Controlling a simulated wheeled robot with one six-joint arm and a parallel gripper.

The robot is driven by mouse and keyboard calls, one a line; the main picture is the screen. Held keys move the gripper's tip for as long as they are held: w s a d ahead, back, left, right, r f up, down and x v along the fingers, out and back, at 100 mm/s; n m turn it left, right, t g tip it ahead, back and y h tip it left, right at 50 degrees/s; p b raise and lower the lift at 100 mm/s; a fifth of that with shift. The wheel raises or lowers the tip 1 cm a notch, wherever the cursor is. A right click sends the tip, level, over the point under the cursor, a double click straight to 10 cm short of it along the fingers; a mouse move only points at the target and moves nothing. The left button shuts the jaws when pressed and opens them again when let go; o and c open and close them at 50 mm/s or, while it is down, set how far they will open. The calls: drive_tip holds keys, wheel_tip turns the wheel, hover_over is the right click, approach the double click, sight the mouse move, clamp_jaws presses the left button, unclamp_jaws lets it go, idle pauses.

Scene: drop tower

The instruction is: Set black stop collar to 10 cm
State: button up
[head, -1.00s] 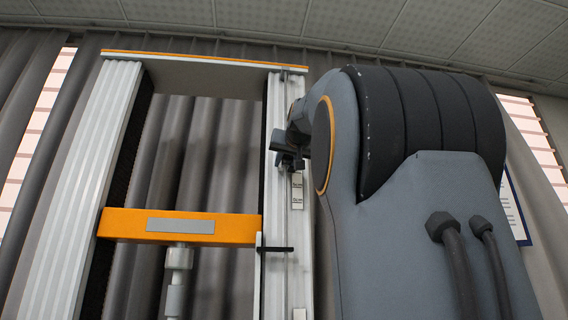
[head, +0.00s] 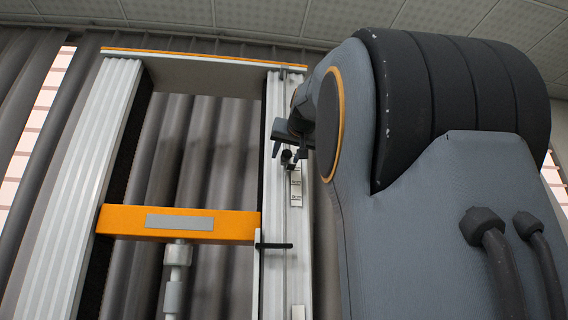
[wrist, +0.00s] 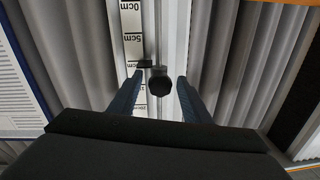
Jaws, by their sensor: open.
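The black stop collar (wrist: 160,82) sits on a thin rod on the pale rail, with a dark knob facing the wrist camera. Its small black pointer (wrist: 144,63) lies over the white scale (wrist: 132,20), between the 5 cm mark and the mark that seems to be 10 cm.
An orange crossbeam (head: 180,224) spans the tower between the left column (head: 75,190) and the right rail. A black tab (head: 273,246) sticks out at its right end. The top beam (head: 200,62) is above. My arm hides the area right of the rail.

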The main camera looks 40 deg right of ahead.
sight(288, 152)
drive_tip(key=b+v, duration=0.1)
drive_tip(key=v, duration=0.3)
drive_tip(key=shift+f, duration=0.1)
idle(0.5)
